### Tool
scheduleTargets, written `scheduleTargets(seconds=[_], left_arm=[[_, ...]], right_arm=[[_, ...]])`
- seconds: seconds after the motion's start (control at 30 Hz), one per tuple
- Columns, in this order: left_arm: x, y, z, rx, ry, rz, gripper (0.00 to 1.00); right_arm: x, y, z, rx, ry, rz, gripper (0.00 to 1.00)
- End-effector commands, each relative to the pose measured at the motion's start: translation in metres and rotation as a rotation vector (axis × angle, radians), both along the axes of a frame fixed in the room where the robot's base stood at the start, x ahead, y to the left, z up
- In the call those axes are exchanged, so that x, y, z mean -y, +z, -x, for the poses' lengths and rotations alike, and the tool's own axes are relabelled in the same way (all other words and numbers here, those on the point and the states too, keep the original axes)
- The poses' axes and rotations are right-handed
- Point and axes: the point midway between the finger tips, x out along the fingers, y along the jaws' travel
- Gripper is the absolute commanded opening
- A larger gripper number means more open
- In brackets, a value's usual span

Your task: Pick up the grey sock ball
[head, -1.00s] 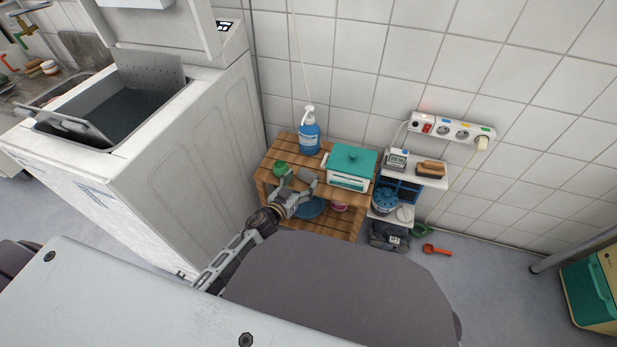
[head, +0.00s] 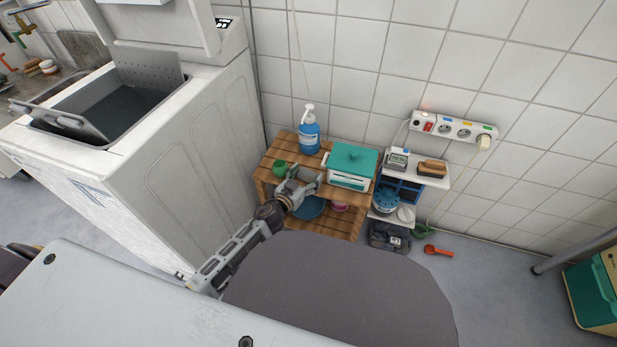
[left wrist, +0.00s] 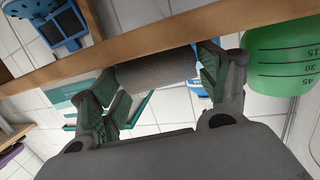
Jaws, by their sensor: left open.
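The grey sock ball (left wrist: 158,70) shows in the left wrist view as a rounded grey bundle between the two fingers of my left gripper (left wrist: 163,88). The fingers are spread to either side of it; whether they touch it I cannot tell. In the head view my left gripper (head: 300,184) is over the front part of the wooden slatted shelf (head: 345,190), and the sock ball cannot be told apart from the grey fingers there. My right gripper is not in view.
A green measuring cup (head: 279,168) stands close left of the gripper. A teal-lidded box (head: 350,168) is close on its right, and a blue pump bottle (head: 309,138) stands behind. A white washing machine (head: 185,130) is to the left.

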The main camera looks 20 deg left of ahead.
Motion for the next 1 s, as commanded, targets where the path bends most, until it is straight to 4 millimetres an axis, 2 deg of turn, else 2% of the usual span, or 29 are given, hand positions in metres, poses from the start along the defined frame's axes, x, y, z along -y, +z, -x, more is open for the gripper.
scheduleTargets(seconds=[0.3, 0.77, 1.0], left_arm=[[0.003, -0.002, -0.015, 0.001, 0.000, -0.001, 0.76], [0.003, -0.002, -0.015, 0.001, 0.001, -0.001, 0.76], [0.003, -0.002, -0.015, 0.001, 0.001, -0.001, 0.47]], right_arm=[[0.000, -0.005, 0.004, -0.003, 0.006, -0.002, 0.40], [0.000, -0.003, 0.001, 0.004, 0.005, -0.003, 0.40], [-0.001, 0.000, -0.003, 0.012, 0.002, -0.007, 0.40]])
